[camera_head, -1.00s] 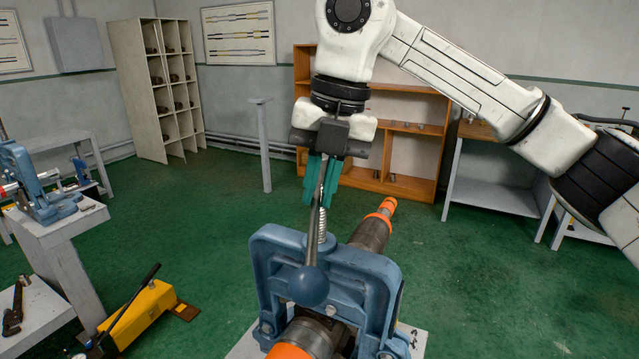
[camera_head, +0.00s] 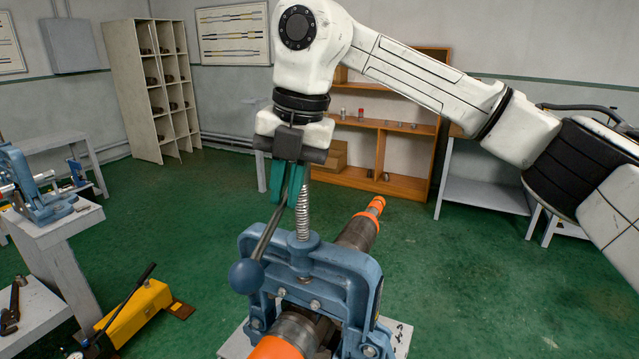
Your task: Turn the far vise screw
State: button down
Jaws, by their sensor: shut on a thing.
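A blue pipe vise (camera_head: 335,278) stands in the foreground with a threaded upright screw (camera_head: 302,212) on top. A grey handle bar (camera_head: 268,236) slants down toward me from the screw top and ends in a blue ball (camera_head: 246,276). My gripper (camera_head: 289,190), with teal fingers, points down from above and is shut on the handle bar near the screw. The fingers hide the bar's upper part and the screw's head. A dark pipe with orange ends (camera_head: 360,228) runs through the vise. A second blue vise (camera_head: 38,192) stands on a bench at the left.
A yellow hand pump (camera_head: 135,312) with a black lever lies on the green floor at the left. A wooden shelf (camera_head: 405,187) stands behind my arm, and a pale pigeonhole rack (camera_head: 150,85) at the back left. The floor right of the vise is clear.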

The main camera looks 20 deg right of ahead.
jog(key=shift+w+a+r+m, duration=0.1)
jog(key=shift+w+a+m, duration=0.1)
jog(key=shift+a+m, duration=0.25)
jog(key=shift+w+a+m, duration=0.45)
jog(key=shift+w+m, duration=0.05)
jog(key=shift+m, duration=0.05)
jog(key=c, duration=1.1)
grip_release()
jog(key=shift+b, duration=0.3)
jog(key=r, duration=0.3)
jog(key=s+d+r+b, duration=0.1)
jog(key=r, duration=0.6)
jog(key=shift+s+d+r, duration=0.25)
